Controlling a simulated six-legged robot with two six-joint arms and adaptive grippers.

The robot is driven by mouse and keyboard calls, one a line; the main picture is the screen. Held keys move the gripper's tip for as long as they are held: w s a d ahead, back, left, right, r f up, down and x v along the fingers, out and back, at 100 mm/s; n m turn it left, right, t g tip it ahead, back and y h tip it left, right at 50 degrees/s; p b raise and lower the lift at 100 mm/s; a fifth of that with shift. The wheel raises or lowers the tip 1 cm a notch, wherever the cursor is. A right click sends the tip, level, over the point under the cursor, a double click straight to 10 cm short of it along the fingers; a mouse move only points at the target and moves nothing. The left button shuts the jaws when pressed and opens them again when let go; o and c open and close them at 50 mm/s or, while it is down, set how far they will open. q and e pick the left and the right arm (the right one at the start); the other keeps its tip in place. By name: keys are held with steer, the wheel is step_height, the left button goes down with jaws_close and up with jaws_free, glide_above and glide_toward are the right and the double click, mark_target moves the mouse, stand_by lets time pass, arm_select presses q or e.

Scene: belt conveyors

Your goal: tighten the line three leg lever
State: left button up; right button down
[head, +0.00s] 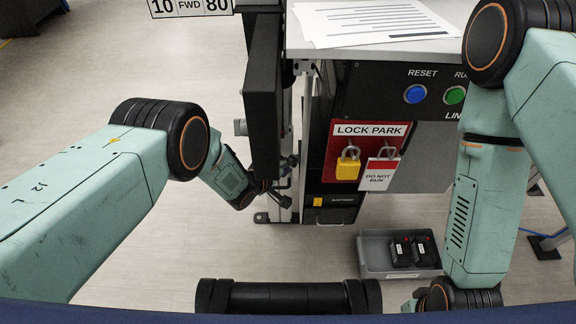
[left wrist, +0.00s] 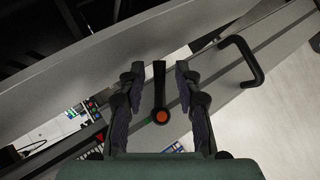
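A black clamp lever (left wrist: 160,90) with an orange cap at its pivot shows in the left wrist view, on a grey metal leg profile. My left gripper (left wrist: 158,68) is open, with one finger on each side of the lever; a gap shows between each finger and the lever. In the head view my left gripper (head: 279,189) is low beside the conveyor leg, and is small and partly lost against dark parts there. My right arm reaches down at the right of the head view; its gripper does not show.
A cabinet with a blue RESET button (head: 415,94) and a red LOCK PARK board (head: 361,150) stands right of the leg. A grey bin (head: 376,262) with black battery packs is on the floor. A black bent handle (left wrist: 246,60) is right of the lever.

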arm_select(q)
steer(key=shift+s, duration=0.1)
steer(key=v, duration=1.2)
stand_by(0.4)
